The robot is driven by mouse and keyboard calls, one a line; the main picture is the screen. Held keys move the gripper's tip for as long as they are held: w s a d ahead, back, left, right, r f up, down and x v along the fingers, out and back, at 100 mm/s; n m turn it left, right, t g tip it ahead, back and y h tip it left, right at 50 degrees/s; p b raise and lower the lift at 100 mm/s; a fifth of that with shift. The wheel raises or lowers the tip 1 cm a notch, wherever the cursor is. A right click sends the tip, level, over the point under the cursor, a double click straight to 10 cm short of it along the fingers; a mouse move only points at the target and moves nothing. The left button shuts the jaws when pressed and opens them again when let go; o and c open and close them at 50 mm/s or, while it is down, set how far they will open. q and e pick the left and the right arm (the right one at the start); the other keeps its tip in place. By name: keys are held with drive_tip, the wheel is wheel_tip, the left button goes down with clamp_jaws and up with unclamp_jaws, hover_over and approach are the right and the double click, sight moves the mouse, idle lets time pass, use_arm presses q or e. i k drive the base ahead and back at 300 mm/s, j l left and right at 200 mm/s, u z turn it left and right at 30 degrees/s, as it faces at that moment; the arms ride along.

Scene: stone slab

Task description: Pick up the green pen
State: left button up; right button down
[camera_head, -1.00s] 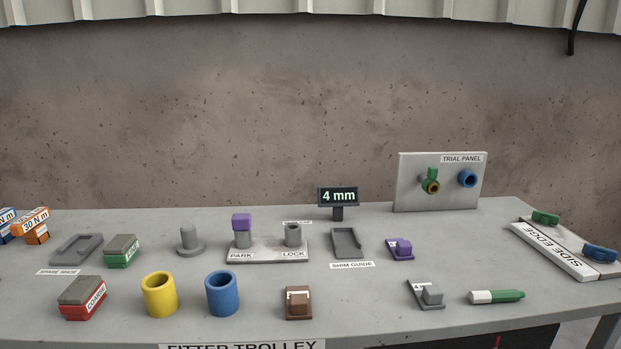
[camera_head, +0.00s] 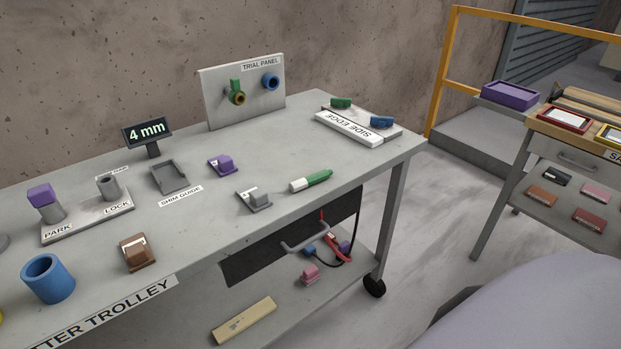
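The green pen (camera_head: 319,178) lies on the grey trolley top (camera_head: 225,233) near its front edge, toward the right end. It has a green barrel and a white end that points left. It lies flat, and nothing touches it. Neither of my grippers is in view.
A grey block on a plate (camera_head: 256,199) sits left of the pen, and a purple block (camera_head: 222,164) lies behind it. The SIDE EDGE strip (camera_head: 348,128) is behind right. A drawer handle (camera_head: 305,238) sticks out below. A second trolley (camera_head: 561,150) stands at right.

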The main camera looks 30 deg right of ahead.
sight(298, 185)
drive_tip(key=z, duration=1.3)
